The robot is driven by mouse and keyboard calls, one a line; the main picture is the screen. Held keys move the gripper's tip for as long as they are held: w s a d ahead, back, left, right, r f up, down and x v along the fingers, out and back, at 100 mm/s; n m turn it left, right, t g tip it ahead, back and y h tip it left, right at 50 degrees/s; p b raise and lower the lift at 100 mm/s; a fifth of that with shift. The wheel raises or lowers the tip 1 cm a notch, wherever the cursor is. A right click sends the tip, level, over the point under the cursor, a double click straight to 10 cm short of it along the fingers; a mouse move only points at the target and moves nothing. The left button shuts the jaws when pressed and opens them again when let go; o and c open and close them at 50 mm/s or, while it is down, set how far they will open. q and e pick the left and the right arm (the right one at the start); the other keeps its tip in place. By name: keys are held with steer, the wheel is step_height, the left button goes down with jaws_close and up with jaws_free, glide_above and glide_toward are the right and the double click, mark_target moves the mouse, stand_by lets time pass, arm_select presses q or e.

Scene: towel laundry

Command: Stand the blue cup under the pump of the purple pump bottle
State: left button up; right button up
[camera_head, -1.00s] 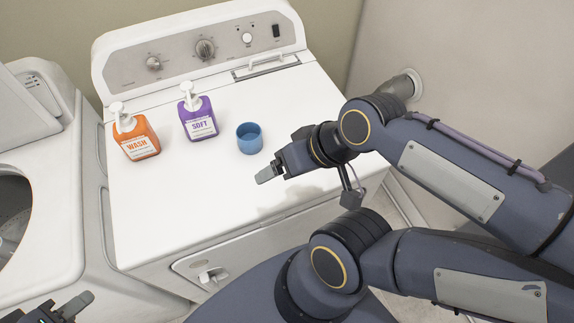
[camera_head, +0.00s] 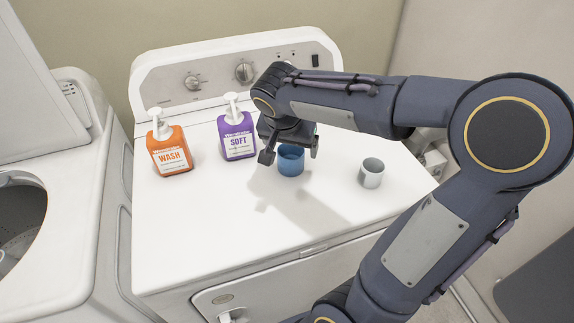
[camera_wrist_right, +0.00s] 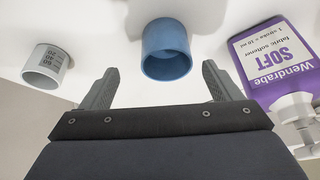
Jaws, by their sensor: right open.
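The blue cup (camera_head: 291,160) stands upright on the dryer top, to the right of the purple pump bottle (camera_head: 237,140), with a gap between them. The bottle is labelled SOFT and has a white pump; it also shows at the right of the right wrist view (camera_wrist_right: 275,60). My right gripper (camera_head: 289,152) is open at the blue cup, with a finger on each side of it in the head view. In the right wrist view the cup (camera_wrist_right: 166,52) lies beyond and between the open fingertips (camera_wrist_right: 160,85), touching neither. My left gripper is out of view.
An orange WASH pump bottle (camera_head: 170,152) stands left of the purple one. A small grey cup (camera_head: 371,173) with markings stands to the right. The dryer top (camera_head: 215,230) is clear in front. An open washer (camera_head: 80,220) is at the left.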

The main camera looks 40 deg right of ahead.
mark_target(290, 151)
steer(key=x, duration=0.2)
steer(key=w+x, duration=0.1)
steer(key=x, duration=0.2)
steer(key=shift+f+p, duration=0.15)
steer(key=shift+p, duration=0.15)
steer(key=c, duration=1.1)
